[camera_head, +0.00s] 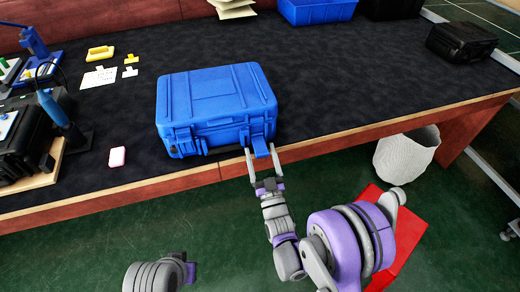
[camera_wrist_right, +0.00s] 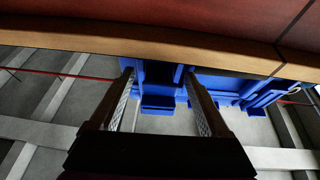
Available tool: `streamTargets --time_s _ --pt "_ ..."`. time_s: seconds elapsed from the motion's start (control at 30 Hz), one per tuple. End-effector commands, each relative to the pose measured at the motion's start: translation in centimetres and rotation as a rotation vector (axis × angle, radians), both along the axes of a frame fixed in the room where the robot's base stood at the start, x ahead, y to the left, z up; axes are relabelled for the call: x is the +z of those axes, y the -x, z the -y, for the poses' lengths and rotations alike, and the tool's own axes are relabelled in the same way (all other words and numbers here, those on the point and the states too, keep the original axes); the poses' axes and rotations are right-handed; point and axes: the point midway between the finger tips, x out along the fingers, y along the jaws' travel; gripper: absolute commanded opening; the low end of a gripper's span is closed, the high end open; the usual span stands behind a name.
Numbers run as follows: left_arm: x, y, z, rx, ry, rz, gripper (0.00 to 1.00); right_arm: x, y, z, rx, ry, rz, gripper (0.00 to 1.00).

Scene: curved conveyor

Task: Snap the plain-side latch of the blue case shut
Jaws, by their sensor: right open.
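The blue case (camera_head: 215,98) sits closed-lidded on the dark bench top near its front edge. A blue latch (camera_head: 260,147) at the right of its front sticks outward over the edge, swung away from the case. My right gripper (camera_head: 261,152) is open in front of the case, with one finger on each side of this latch. In the right wrist view the latch (camera_wrist_right: 158,102) shows between the fingers (camera_wrist_right: 158,75), without clear contact. I cannot tell from any marking which side is plain.
The wooden bench edge (camera_head: 120,191) runs close under my right gripper. A blue bin (camera_head: 318,11) and a black case (camera_head: 461,41) stand farther back. The bench right of the case is clear.

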Motion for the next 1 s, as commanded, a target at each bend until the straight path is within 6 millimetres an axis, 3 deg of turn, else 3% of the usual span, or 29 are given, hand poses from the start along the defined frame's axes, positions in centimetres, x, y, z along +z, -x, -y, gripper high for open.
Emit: streamTargets --time_s 0.1,0.53,1.0 --pt "-0.05 0.02 0.0 0.0 0.0 0.0 0.0 -0.04 0.0 0.0 0.0 0.0 0.0 0.8" --pt "-0.04 0.0 0.0 0.0 0.0 0.0 0.0 -0.03 -0.01 0.02 0.0 0.0 0.0 0.03" --pt "-0.04 0.01 0.0 0.0 0.0 0.0 0.0 -0.01 -0.02 0.01 0.0 0.001 0.001 0.0"
